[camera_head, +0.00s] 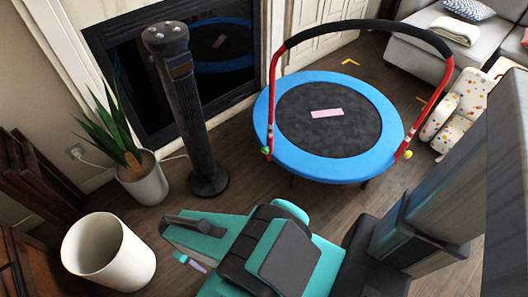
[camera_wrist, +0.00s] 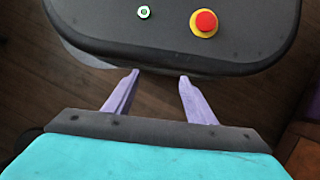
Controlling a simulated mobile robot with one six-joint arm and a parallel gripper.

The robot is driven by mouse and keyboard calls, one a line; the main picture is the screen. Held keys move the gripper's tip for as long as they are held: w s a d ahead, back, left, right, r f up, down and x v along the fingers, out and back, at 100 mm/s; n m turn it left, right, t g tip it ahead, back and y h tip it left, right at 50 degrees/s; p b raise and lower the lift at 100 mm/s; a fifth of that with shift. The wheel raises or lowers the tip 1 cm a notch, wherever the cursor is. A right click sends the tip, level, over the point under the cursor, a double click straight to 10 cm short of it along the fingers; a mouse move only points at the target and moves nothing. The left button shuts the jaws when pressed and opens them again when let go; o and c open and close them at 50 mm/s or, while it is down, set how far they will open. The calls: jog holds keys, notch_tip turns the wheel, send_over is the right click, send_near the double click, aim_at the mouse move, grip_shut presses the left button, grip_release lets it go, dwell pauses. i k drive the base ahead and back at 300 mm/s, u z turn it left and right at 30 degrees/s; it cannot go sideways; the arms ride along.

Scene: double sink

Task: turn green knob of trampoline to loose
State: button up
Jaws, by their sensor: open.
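The trampoline (camera_head: 371,107) stands on the floor in the head view, with a blue rim, a dark mat and a red handlebar with black padding. A small green knob (camera_head: 265,151) is at the foot of the left handlebar post. A small yellowish knob (camera_head: 408,154) is at the foot of the right post. My gripper (camera_wrist: 159,75) is open and empty in the wrist view, its two lavender fingers apart. In the head view, a lavender finger shows low at the lower left, well short of the trampoline. The trampoline is not in the wrist view.
A dark tower fan (camera_head: 185,110) stands between my arm and the fireplace (camera_head: 140,80). A potted plant (camera_head: 143,180) and a white bin (camera_head: 108,252) are at left. A sofa (camera_head: 405,55) and a spotted cushioned seat (camera_head: 460,105) are at right. Floor (camera_head: 235,165) left of the trampoline is clear.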

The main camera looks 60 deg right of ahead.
aim_at(265, 150)
jog(key=u, duration=0.6)
jog(key=k, duration=1.05)
